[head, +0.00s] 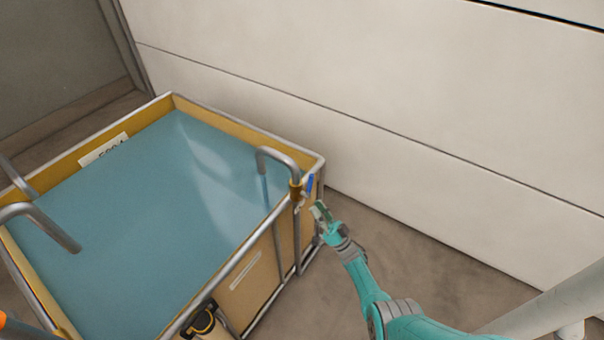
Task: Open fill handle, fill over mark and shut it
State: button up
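The tank (172,99) is a yellow-walled box in a grey metal frame and holds blue water (150,220). A bent grey fill pipe (280,154) curves over its right corner. A darker blue streak, which looks like running water, hangs below the pipe's mouth. A brass valve (296,190) with a blue handle (310,184) sits on this pipe. A white label (103,149) on the far inner wall is partly under the water line. My gripper (318,207) is just below and right of the blue handle; contact and finger opening are too small to tell.
A second thick grey pipe (45,222) reaches over the tank at the left. A black and yellow fitting (203,321) is on the near side. A pale panelled wall (400,100) stands behind. Brown floor (440,255) is clear between tank and wall.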

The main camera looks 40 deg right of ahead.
jog(key=s+a+f+m+g+h, duration=0.1)
jog(key=s+a+f+g+h, duration=0.2)
jog(key=s+a, duration=0.45)
jog(key=s+a+f+m+h, duration=0.1)
jog(key=s+a+f+h, duration=0.25)
jog(key=s+a, duration=0.45)
jog(key=s+a+r+n+g, duration=0.1)
jog(key=s+a+r+g, duration=0.25)
jog(key=s+r, duration=0.5)
jog(key=s+a+r+n+g, duration=0.15)
jog(key=s+r+g, duration=0.35)
jog(key=s, duration=0.7)
jog(key=m+h, duration=0.8)
jog(key=h, duration=0.3)
send_near(311, 179)
jog(key=x, duration=1)
jog(key=shift+w+d, duration=0.3)
